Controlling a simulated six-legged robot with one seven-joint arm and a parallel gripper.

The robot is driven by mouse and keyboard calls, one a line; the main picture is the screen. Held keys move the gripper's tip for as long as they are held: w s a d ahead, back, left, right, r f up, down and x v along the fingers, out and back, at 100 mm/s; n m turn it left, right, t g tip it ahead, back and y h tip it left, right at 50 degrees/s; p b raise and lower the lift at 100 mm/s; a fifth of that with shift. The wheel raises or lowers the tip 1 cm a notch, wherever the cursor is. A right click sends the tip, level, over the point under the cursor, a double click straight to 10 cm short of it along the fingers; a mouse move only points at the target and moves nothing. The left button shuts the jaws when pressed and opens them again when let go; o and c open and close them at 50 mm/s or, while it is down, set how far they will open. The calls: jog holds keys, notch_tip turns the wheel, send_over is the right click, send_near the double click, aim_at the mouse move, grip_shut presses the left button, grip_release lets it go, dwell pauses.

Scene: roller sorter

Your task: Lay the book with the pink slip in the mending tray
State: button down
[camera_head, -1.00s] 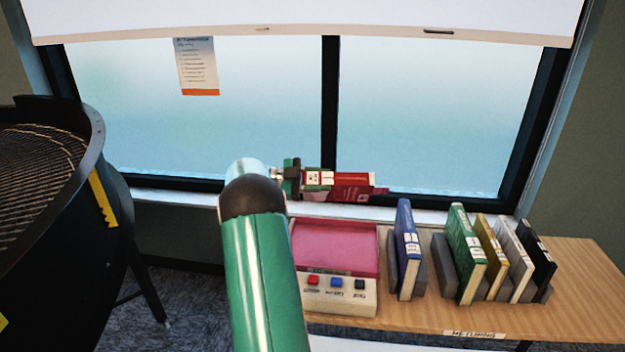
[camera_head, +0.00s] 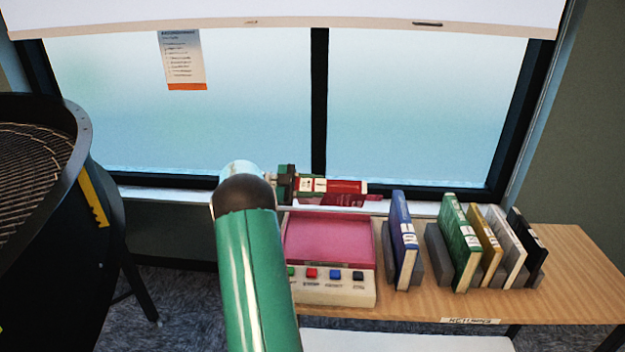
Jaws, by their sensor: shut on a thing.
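My gripper (camera_head: 287,183) is shut on a red book (camera_head: 346,187) with white labels on its spine. It holds the book nearly level, spine towards the view, in front of the window sill and above the back of a pink-topped unit. A darker red part shows under the book; I cannot tell whether it is a cover or a slip. No pink slip can be made out clearly. My green arm (camera_head: 258,285) hides the left part of the unit. I cannot tell which thing is the mending tray.
The pink-topped unit (camera_head: 328,244) has a row of coloured buttons along its front. Right of it on the wooden table (camera_head: 570,265) stand a blue book (camera_head: 402,235), a green book (camera_head: 460,240) and several others between grey supports. A black round mesh machine (camera_head: 40,230) stands at left.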

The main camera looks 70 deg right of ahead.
notch_tip(320, 180, down, 8)
jog(key=shift+r, duration=0.25)
dwell(0.5)
jog(key=c, duration=0.9)
grip_release()
jog(key=shift+f, duration=0.1)
jog(key=shift+v, duration=4.55)
